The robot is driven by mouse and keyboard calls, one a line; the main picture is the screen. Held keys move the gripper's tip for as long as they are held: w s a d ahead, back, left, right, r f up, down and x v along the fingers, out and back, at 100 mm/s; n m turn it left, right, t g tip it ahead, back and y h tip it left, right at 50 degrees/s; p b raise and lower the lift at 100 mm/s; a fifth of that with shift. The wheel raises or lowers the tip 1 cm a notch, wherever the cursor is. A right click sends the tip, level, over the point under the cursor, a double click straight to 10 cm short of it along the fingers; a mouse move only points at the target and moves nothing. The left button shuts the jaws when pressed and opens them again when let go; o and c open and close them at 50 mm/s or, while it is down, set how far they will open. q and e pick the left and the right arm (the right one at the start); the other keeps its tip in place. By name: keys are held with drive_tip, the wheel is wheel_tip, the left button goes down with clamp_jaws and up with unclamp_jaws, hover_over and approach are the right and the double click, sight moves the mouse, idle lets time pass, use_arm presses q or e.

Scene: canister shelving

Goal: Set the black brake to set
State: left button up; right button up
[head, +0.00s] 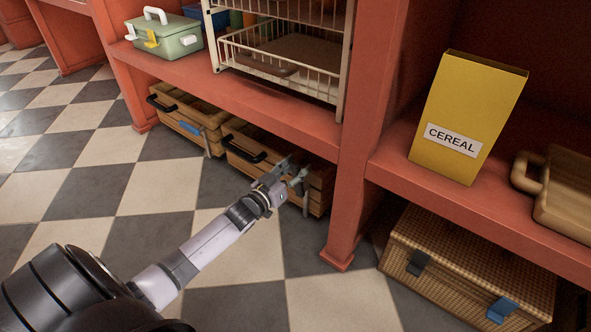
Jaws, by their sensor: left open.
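No part is clearly recognisable as a brake. The black parts are a bar handle (245,147) on the right wooden crate, a bar handle (161,103) on the left wooden crate, and a dark latch (418,262) on the wicker trunk. I cannot tell which one is the brake or its setting. My left gripper (291,172) is open and empty, in front of the right wooden crate (268,169). It hides part of that crate's front. Whether it touches the crate cannot be told. My right gripper is not in view.
The left wooden crate (187,111) has a blue part (190,128). The wicker trunk (470,262) has a blue latch (502,310). A red post (352,190) stands right of my gripper. A yellow cereal box (468,110) stands on the shelf. The checkered floor (140,190) is clear.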

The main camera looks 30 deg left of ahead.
use_arm(q)
drive_tip(key=shift+c, duration=0.4)
clamp_jaws()
idle(0.4)
